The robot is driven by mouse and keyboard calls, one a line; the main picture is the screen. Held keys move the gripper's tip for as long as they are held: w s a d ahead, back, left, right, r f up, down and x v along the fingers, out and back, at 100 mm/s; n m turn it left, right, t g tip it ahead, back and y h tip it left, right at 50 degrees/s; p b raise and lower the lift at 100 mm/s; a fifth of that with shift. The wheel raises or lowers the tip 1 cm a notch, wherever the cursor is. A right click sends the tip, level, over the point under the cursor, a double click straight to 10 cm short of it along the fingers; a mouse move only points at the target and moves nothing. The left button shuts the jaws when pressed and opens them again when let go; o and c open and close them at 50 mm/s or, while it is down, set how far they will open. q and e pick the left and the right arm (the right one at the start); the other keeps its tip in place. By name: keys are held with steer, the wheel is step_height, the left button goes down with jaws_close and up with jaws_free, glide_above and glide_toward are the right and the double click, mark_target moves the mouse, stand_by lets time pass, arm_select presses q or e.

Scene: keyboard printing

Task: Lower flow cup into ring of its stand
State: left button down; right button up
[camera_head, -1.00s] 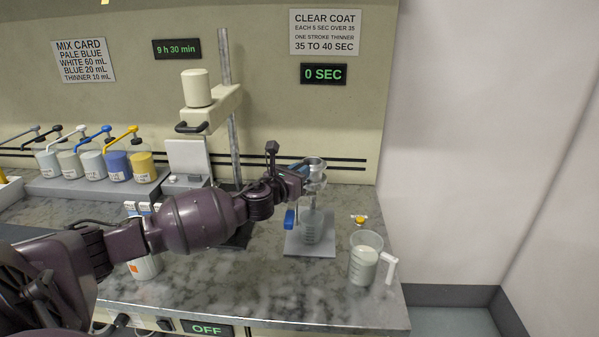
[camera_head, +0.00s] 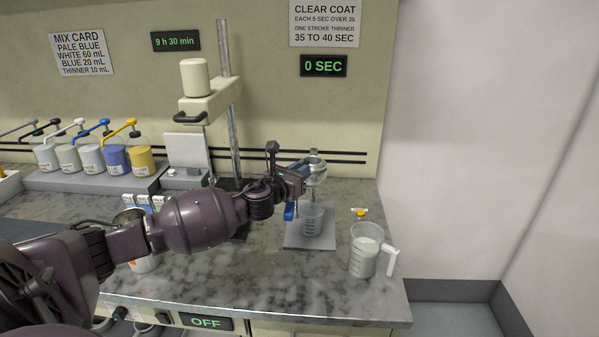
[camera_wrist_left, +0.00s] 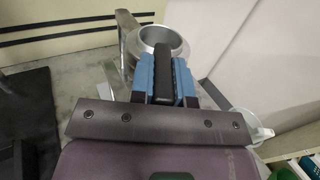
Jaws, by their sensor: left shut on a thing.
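The flow cup (camera_head: 316,177) is a silvery metal cup, upright in the head view above the stand's grey base plate (camera_head: 296,240). In the left wrist view its round open rim (camera_wrist_left: 167,36) shows just beyond my fingers. My left gripper (camera_head: 301,170), also in the left wrist view (camera_wrist_left: 165,75), has its blue fingers shut on the cup's dark handle (camera_wrist_left: 161,70). The stand's ring is hard to make out behind the gripper and cup. I cannot tell whether the cup touches it. My right gripper is not in view.
A clear beaker (camera_head: 312,217) stands on the base plate below the cup. A handled jug of pale liquid (camera_head: 365,253) is at the right, near the bench's front edge. A small blue part (camera_head: 289,212) hangs left of the beaker. Pump bottles (camera_head: 116,162) stand at the back left.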

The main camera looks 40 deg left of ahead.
arm_select(q)
steer(key=shift+s+f+p, duration=0.1)
steer(key=shift+f+p, duration=0.3)
stand_by(0.8)
